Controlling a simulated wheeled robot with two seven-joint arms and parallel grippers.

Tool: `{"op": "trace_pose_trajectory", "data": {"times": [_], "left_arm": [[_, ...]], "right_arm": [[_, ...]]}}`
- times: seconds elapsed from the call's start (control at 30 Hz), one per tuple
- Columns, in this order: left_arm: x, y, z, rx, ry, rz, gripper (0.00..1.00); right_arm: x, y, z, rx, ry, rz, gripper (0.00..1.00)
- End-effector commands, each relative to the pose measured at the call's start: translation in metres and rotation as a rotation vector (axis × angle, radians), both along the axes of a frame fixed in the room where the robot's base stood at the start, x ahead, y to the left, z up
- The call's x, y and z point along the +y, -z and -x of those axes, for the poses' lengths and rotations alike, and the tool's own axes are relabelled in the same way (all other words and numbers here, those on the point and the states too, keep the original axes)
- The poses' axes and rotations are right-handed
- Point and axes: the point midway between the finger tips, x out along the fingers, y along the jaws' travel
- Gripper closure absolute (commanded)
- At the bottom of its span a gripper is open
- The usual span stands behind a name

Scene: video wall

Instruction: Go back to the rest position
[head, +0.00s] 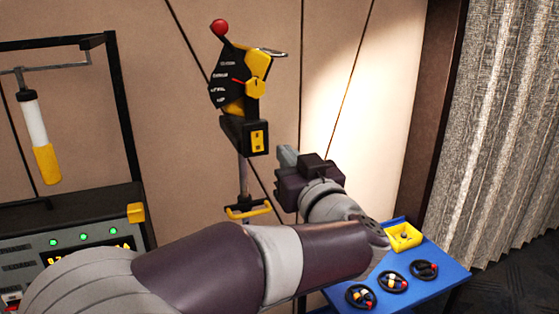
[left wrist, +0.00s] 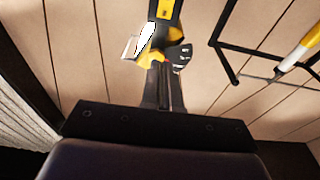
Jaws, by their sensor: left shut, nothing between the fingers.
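My left arm reaches in from the lower left across the head view. My left gripper (head: 286,155) is raised, with its fingers shut and nothing between them. It is in front of the panelled wall, right of and below the black and yellow lever unit (head: 243,132). That unit has a red ball knob (head: 219,27) at its top and a dial. In the left wrist view the shut fingers of my left gripper (left wrist: 163,70) point toward yellow and black parts of the unit (left wrist: 165,12). Any gap between them is hard to judge. My right gripper is not in view.
A black frame (head: 118,110) with a hanging white and yellow cylinder (head: 37,140) stands left, above a console with green lights (head: 83,237). A blue table (head: 440,287) at lower right holds a yellow tray (head: 404,238) and black rings with small coloured pieces. A grey curtain (head: 500,120) hangs right.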

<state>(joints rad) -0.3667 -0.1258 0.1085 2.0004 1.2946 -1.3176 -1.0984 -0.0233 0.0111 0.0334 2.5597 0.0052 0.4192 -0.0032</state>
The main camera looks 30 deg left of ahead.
Motion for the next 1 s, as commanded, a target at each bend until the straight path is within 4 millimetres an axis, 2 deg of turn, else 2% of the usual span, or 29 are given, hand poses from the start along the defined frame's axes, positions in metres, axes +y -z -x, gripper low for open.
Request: {"op": "trace_pose_trajectory", "data": {"times": [0.57, 0.63, 0.67, 0.7, 0.77, 0.8, 0.83, 0.87, 0.9, 0.97, 1.0], "left_arm": [[-0.003, -0.001, 0.002, -0.006, 0.001, 0.007, 1.00], [-0.010, 0.003, -0.006, -0.041, 0.064, 0.063, 1.00], [-0.019, 0.005, -0.015, -0.056, 0.133, 0.091, 1.00], [-0.038, 0.012, -0.030, -0.061, 0.257, 0.125, 1.00], [-0.077, 0.035, -0.050, -0.014, 0.486, 0.183, 1.00], [-0.105, 0.066, -0.058, 0.063, 0.635, 0.227, 1.00], [-0.122, 0.094, -0.060, 0.142, 0.731, 0.263, 1.00], [-0.136, 0.124, -0.057, 0.232, 0.809, 0.301, 1.00], [-0.149, 0.165, -0.049, 0.358, 0.882, 0.350, 1.00], [-0.158, 0.225, -0.028, 0.560, 0.945, 0.425, 1.00], [-0.158, 0.263, -0.009, 0.699, 0.959, 0.469, 1.00]], "right_arm": [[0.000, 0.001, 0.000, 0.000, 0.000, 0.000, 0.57], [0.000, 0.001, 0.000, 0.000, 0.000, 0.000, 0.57], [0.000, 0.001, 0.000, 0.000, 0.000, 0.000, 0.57], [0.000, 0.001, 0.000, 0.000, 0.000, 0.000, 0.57], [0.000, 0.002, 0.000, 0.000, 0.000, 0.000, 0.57], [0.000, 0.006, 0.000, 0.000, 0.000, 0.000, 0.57], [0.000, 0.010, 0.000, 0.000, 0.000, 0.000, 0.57], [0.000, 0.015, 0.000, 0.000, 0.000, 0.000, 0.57], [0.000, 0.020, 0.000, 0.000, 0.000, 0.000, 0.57], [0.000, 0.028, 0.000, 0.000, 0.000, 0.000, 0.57], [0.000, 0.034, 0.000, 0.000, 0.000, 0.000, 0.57]]}}
